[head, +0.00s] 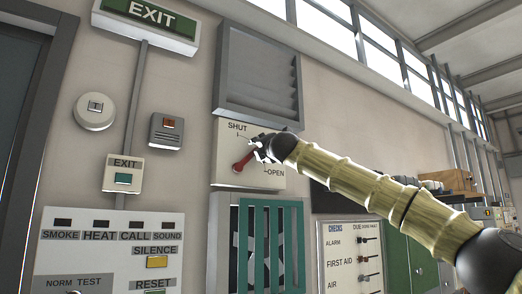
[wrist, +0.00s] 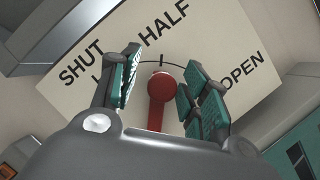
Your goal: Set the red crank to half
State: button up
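The red crank (wrist: 157,113) shows in the wrist view between my gripper's teal-padded fingers, its round end just below the tick under HALF. It points at or very close to that tick. In the head view the crank (head: 242,163) slants up to the right on its pale plate (head: 228,144), between SHUT and OPEN; the HALF label is hidden behind my gripper there. My gripper (wrist: 163,88) is open, one finger on each side of the crank's end, with a visible gap on both sides. In the head view my gripper (head: 262,148) is at the crank's upper end.
A grey louvred vent (head: 258,78) juts out just above the plate. A green-barred grille (head: 270,245) sits below it. An alarm panel (head: 110,240) is at lower left, and a CHECKS panel (head: 345,255) with switches at lower right.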

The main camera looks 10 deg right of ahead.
jog(key=shift+f, duration=0.1)
jog(key=shift+s+d+f, duration=0.1)
jog(key=shift+s+f, duration=0.05)
jog(key=shift+s, duration=0.35)
jog(key=v, duration=1)
jog(key=shift+s, duration=0.45)
